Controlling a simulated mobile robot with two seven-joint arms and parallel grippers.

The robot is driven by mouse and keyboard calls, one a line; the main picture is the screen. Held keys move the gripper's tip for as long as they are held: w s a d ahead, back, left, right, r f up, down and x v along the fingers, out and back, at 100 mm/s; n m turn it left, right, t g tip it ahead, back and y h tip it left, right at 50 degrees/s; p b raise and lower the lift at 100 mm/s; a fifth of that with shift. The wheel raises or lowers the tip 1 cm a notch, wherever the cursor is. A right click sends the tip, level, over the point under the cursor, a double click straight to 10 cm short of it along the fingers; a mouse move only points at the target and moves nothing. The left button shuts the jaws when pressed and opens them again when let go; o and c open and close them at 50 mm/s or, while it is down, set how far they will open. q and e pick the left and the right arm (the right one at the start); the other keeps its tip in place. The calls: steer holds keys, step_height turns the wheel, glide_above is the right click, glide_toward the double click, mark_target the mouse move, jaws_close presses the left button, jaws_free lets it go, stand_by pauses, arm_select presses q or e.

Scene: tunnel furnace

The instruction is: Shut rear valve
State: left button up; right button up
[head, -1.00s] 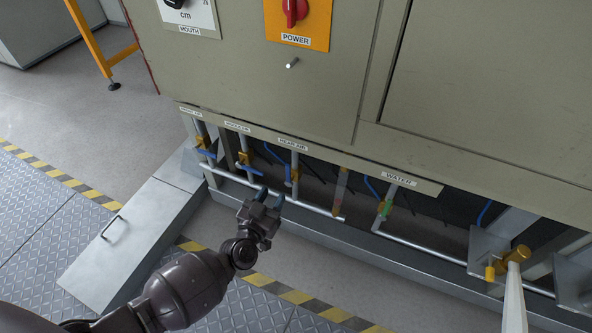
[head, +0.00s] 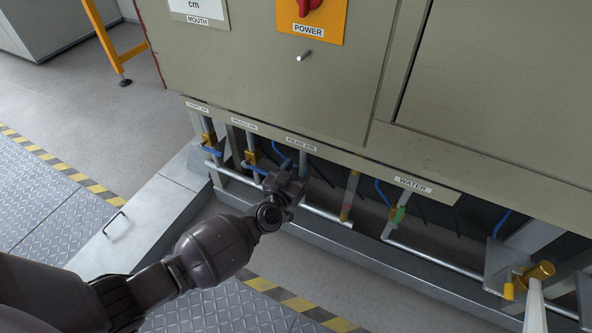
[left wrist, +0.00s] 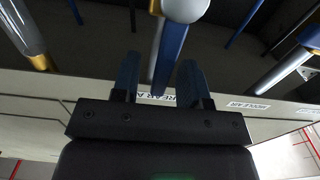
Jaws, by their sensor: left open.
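The rear air valve is under the "REAR AIR" label (head: 301,143) on the furnace's lower edge. My left gripper (head: 288,172) is in front of it and hides most of it in the head view. In the left wrist view, the valve's blue lever (left wrist: 170,48) extends from a pale round pipe end with a bit of brass. The lever lies between the two open dark blue fingers (left wrist: 158,80), nearer the right one. I cannot tell whether either finger touches it. My right gripper is not in view.
Similar brass valves stand left of it, including the middle air valve (head: 250,157). The water valve (head: 397,215) is to the right. A horizontal pipe (head: 325,214) runs below. A grey metal ledge (head: 340,249) lies in front of the pipes.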

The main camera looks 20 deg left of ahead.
arm_select(q)
jaws_close()
